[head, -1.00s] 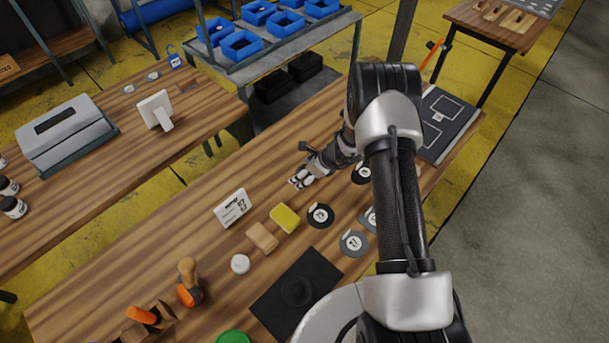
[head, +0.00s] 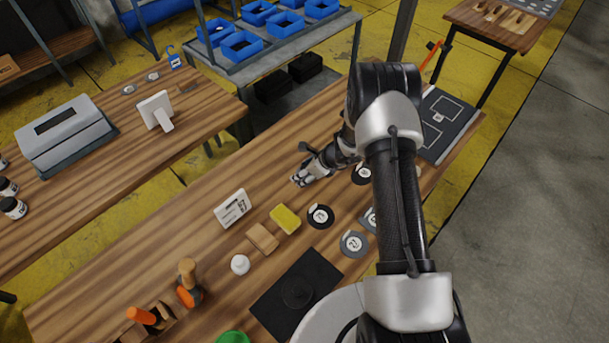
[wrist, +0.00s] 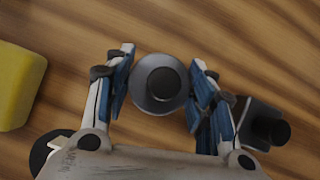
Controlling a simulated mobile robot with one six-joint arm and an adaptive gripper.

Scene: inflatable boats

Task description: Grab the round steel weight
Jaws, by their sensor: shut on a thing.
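The round steel weight (wrist: 159,84) is a grey disc with a dark round knob on top, seen from above in the wrist view. It sits between the blue-lined fingers of my gripper (wrist: 160,92), which is shut on it. In the head view my gripper (head: 304,176) is low over the wooden bench, beyond the yellow sponge. The weight cannot be made out there, hidden by the fingers. I cannot tell whether it still touches the bench.
A dark block with a black knob (wrist: 262,124) is close beside the right finger. The yellow sponge (head: 285,219) also shows in the wrist view (wrist: 16,86). Round dark discs (head: 320,216) and a white sign (head: 232,208) stand nearby.

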